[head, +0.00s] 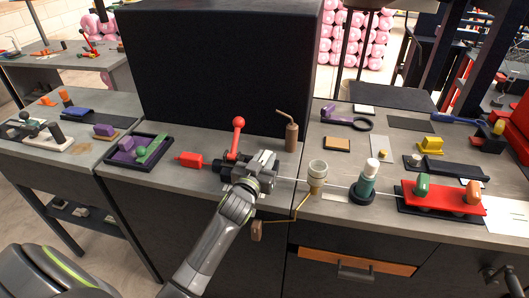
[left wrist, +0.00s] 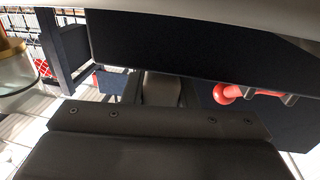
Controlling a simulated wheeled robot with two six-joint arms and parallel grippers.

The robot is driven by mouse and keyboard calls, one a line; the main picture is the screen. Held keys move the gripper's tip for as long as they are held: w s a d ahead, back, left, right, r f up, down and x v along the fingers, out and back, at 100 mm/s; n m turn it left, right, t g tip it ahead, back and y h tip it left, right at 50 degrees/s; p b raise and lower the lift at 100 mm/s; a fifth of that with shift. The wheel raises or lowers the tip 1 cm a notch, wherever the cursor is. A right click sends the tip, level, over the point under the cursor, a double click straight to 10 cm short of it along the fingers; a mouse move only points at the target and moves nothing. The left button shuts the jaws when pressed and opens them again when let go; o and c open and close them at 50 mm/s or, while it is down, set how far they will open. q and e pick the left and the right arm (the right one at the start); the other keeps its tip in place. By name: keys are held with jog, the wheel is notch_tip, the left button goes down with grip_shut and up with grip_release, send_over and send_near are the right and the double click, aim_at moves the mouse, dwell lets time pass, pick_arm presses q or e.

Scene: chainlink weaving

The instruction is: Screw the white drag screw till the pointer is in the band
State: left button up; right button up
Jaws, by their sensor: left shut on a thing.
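A green post with a white cap (head: 372,166), which may be the white drag screw, stands on a dark round base to the right of my left gripper. My left gripper (head: 262,170) is over a dark device with a red-knobbed lever (head: 238,123). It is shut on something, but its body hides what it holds. A thin pale wire (head: 335,186) runs from there rightward past a cream cup-like piece (head: 317,172) and the green post. In the left wrist view dark surfaces fill most of the picture, with a red knob (left wrist: 225,94) at the right. I cannot make out the pointer or band.
A tall black box (head: 220,65) stands behind the device. A red tray (head: 443,197) with green and orange pieces is at the right. A dark tray (head: 138,152) with purple and green pieces is at the left. A brown bottle (head: 291,138) stands behind the wire.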

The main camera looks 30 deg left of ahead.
dwell(0.3)
pick_arm(q)
jog(key=o, duration=1)
jog(key=shift+w, duration=0.1)
jog(key=shift+s, duration=0.3)
jog(key=s+b, duration=0.1)
jog(key=s, duration=0.4)
jog(key=s+d+b, duration=0.1)
jog(key=s, duration=0.5)
jog(key=s+b, duration=0.1)
jog(key=s, duration=0.4)
jog(key=shift+s+d, duration=0.2)
jog(key=shift+s, duration=0.2)
jog(key=shift+f, duration=0.1)
